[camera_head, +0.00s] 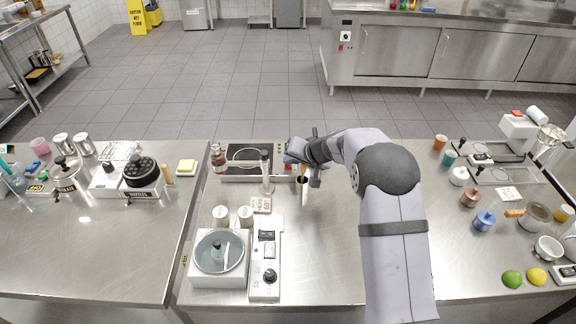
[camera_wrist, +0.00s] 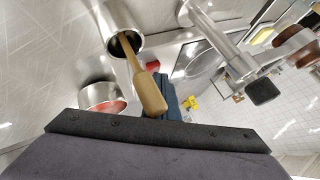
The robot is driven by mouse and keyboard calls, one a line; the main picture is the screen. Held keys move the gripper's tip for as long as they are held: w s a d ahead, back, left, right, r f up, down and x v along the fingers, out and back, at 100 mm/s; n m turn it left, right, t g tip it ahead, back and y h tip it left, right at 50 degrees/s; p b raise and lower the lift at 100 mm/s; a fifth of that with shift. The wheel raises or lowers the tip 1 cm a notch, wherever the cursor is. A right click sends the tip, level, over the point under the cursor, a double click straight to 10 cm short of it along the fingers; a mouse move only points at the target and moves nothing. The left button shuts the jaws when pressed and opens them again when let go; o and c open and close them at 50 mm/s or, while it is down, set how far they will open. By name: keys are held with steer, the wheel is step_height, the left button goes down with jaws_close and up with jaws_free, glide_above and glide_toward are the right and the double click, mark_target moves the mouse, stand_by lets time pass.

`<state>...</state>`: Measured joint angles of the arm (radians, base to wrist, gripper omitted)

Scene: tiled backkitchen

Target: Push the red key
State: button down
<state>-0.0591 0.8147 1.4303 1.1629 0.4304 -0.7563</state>
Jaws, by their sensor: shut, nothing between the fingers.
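My gripper (camera_head: 315,181) is shut and empty above the middle counter, beside a steel cup (camera_head: 302,180) with a wooden-handled tool in it. In the wrist view the tool's wooden handle (camera_wrist: 148,88) rises from the cup (camera_wrist: 121,22) close in front of the dark gripper body. I cannot make out a red key for certain. A white control panel (camera_head: 265,289) with dark switches (camera_head: 267,236) and a black knob (camera_head: 270,276) stands at the counter's front, left of and nearer than my gripper; no red shows clearly on it.
A white-based bowl appliance (camera_head: 218,274) stands left of the panel. A steel stand (camera_head: 267,172) and a hob (camera_head: 250,155) are behind. A small reddish thing (camera_head: 288,166) is partly hidden beside my gripper. Bare counter lies right of the panel, under my arm.

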mark_target(290, 167)
stand_by(0.5)
steer(key=shift+r+p, duration=0.35)
steer(key=shift+r, duration=0.4)
steer(key=shift+r, duration=0.1)
steer(key=shift+r+p, duration=1.65)
steer(key=shift+r, duration=1.25)
